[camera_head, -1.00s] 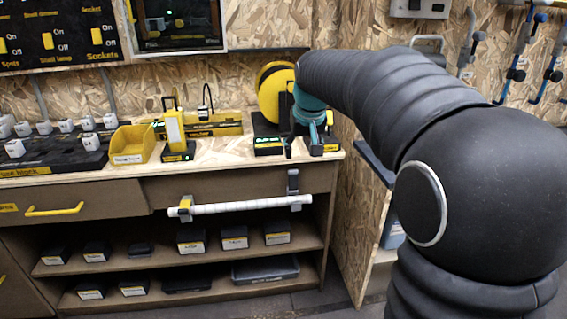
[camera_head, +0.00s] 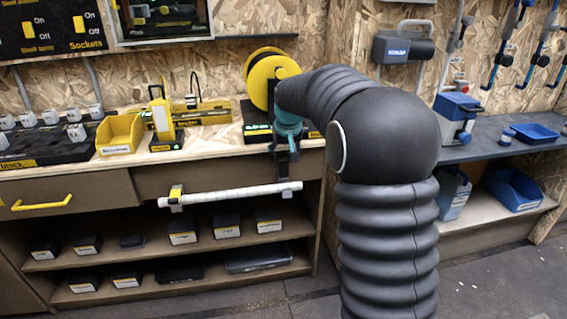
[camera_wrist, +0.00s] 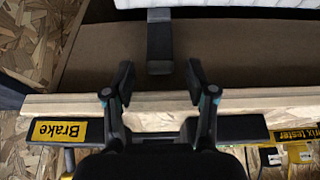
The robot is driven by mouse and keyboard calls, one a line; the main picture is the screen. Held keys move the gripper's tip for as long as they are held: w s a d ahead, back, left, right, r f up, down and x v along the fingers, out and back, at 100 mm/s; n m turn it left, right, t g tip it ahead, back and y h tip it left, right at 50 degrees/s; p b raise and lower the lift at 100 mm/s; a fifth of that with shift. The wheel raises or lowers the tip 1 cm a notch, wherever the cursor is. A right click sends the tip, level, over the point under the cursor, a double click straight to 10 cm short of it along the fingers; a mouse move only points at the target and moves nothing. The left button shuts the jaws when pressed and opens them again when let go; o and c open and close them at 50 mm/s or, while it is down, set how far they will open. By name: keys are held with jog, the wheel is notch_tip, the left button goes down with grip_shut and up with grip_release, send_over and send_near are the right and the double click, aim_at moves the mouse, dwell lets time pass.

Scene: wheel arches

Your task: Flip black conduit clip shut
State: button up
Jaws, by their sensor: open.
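The black conduit clip (camera_wrist: 160,42) shows in the wrist view as a dark bar extending from the white conduit toward me, between and just beyond my fingertips. In the head view my gripper (camera_head: 287,158) is at the bench's front edge, above the right end of the white conduit (camera_head: 235,194), and hides most of this clip. In the wrist view my gripper (camera_wrist: 160,78) has its two fingers spread apart with nothing between them. The conduit (camera_wrist: 215,5) shows at the top edge there. The clip's far part is out of that frame.
A second clip with yellow on it (camera_head: 176,198) holds the conduit's left end. The bench edge (camera_wrist: 250,97) lies under my fingers. Behind stands a yellow reel (camera_head: 262,80), with the Brake label (camera_wrist: 60,130) near my gripper. Shelves with dark boxes (camera_head: 183,231) are below.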

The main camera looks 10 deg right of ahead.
aim_at(284, 158)
jog(key=shift+b+x, duration=0.45)
jog(key=shift+x, duration=1.1)
grip_shut()
